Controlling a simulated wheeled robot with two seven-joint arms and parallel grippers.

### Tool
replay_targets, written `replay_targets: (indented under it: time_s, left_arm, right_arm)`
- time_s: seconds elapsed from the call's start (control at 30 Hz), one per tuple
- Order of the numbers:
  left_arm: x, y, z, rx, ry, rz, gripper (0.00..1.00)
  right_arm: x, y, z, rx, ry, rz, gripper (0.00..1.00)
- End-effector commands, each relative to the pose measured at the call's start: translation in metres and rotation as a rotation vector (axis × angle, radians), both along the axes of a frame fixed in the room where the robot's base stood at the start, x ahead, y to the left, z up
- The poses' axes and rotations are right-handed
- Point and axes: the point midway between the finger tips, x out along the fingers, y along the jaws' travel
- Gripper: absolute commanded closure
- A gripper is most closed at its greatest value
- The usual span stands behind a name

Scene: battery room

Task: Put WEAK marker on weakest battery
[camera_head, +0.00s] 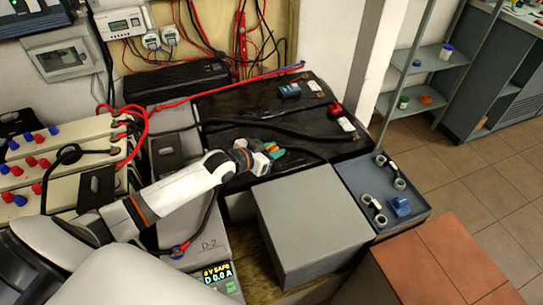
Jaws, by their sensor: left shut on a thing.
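My left gripper (262,160) reaches in from the lower left and is shut on a small teal and orange thing (273,150), over the near edge of a black-topped battery bank (255,104). The held thing is too small to identify, and I cannot tell whether it touches the top. No WEAK lettering is readable. Pale batteries (62,163) with red and blue caps stand at the left. A grey unit (212,243) marked D-2 has a lit display (218,272) reading about 0 V SAFE and 0.0 A. My right gripper is not in view.
A plain grey box (313,222) stands in front of the bank. A grey-blue tray (388,227) beside it holds ringed parts and a blue piece (400,206). Red and black cables cross the bank. A blue device (289,90) and a red clamp (335,108) sit on it.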

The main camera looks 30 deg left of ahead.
Motion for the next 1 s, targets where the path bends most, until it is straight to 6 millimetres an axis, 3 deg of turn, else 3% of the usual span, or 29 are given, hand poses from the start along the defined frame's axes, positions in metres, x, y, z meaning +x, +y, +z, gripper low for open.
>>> replay_targets:
  time_s: [0.17, 0.53, 0.57, 0.7, 1.0]
  left_arm:
    - [0.0, 0.0, -0.027, 0.0, 0.002, 0.0, 0.93]
    - [0.0, 0.0, -0.032, 0.0, 0.001, 0.0, 0.93]
    - [0.0, 0.0, -0.032, 0.0, 0.001, 0.0, 0.7]
    - [0.0, 0.0, -0.031, 0.0, 0.001, 0.0, 0.5]
    - [0.0, 0.0, -0.028, 0.0, 0.0, 0.0, 0.5]
  right_arm:
    - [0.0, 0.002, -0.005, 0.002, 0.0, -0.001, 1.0]
    - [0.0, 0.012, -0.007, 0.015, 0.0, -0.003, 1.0]
    - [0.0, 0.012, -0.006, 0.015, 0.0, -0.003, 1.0]
    - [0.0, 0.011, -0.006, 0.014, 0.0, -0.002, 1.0]
    - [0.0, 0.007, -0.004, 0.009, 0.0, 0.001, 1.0]
